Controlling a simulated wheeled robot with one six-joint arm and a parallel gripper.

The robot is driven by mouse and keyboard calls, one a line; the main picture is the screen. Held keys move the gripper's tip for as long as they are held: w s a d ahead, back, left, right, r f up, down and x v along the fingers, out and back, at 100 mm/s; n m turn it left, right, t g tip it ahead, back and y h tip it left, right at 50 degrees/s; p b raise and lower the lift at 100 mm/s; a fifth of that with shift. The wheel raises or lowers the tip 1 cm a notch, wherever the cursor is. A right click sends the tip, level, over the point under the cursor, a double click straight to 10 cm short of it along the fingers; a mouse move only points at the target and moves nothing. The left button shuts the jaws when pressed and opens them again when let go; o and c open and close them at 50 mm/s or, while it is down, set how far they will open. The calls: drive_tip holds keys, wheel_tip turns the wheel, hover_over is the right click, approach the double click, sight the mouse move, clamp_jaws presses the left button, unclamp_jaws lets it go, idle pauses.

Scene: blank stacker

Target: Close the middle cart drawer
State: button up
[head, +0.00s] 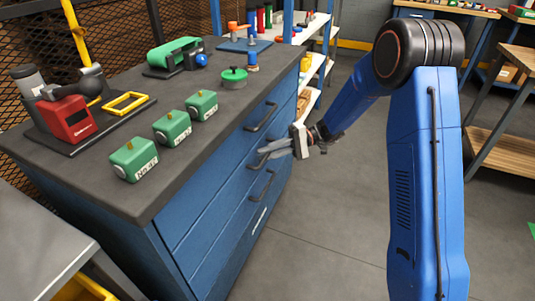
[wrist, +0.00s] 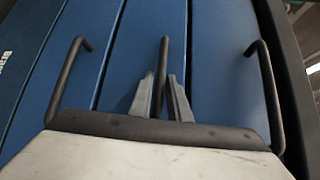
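The blue cart (head: 185,225) stands at the left of the head view, its drawer fronts facing right. The middle drawer (head: 233,180) looks about flush with its neighbours; a small gap would be hard to see. My gripper (head: 268,153) is at the middle drawer's handle and hides part of it in the head view. In the wrist view, the dark middle handle (wrist: 163,62) runs between my two grey fingers (wrist: 162,92). The fingers stand apart, one on each side of the bar. Whether they touch it is unclear.
The upper handle (head: 262,117) and lower handle (head: 264,186) flank my gripper. The cart top (head: 90,180) holds several green blocks (head: 134,159) and a red device (head: 67,119). Open floor (head: 320,240) lies right of the cart. Shelves (head: 310,70) stand behind.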

drive_tip(key=v, duration=1.7)
drive_tip(key=shift+d, duration=0.25)
drive_tip(key=shift+s+r, duration=0.1)
drive_tip(key=s+d+r+m+t+h, duration=0.15)
drive_tip(key=s+r+h, duration=0.25)
drive_tip(key=s, duration=0.6)
drive_tip(key=s+d+r+t+h, duration=0.25)
drive_tip(key=s+r, duration=0.25)
drive_tip(key=s, duration=0.4)
drive_tip(key=s+d+m+t+h, duration=0.1)
drive_tip(key=s+d+t+h, duration=0.3)
drive_tip(key=s+d, duration=0.3)
drive_tip(key=s+d+m+t+h, duration=0.1)
drive_tip(key=s+d+t+h, duration=0.3)
drive_tip(key=s, duration=0.9)
drive_tip(key=d, duration=0.3)
